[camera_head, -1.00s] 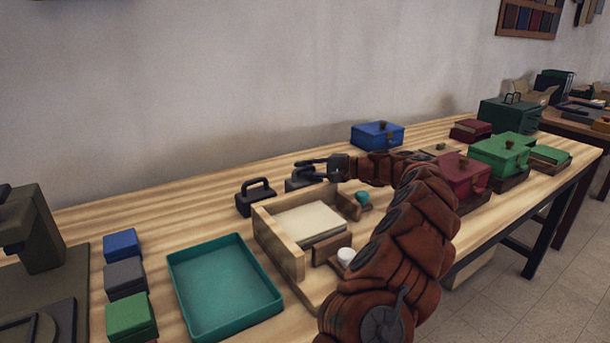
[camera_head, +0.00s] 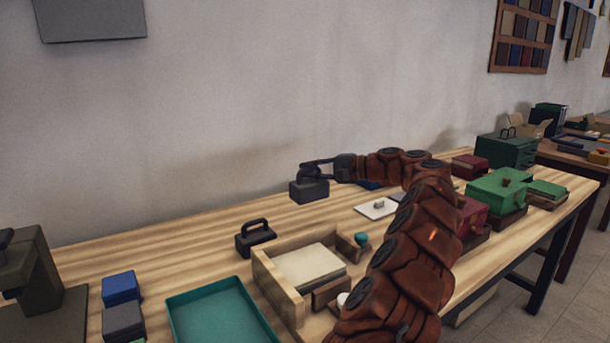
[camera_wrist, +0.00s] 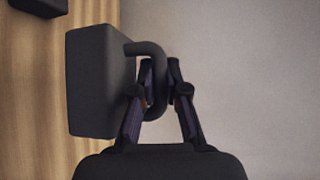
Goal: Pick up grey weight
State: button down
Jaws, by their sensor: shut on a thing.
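The grey weight (camera_head: 309,191) is a dark grey block with a looped handle. My gripper (camera_head: 308,170) is shut on its handle and holds it in the air above the table, near the back wall. In the wrist view the weight (camera_wrist: 98,82) is at the left, and my gripper's fingers (camera_wrist: 160,88) close around the bar of its handle. A second dark weight (camera_head: 255,237) with a similar handle stands on the table to the left and lower.
A wooden tray (camera_head: 264,268) holding a pale block stands in front. A teal tray (camera_head: 178,306) is at the lower left. Green boxes (camera_head: 497,190) and a dark red box (camera_head: 474,215) stand further right. My arm covers part of the table.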

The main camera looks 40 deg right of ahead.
jog(key=f+p+v, duration=0.2)
jog(key=v, duration=1.4)
jog(key=shift+s+d, duration=0.2)
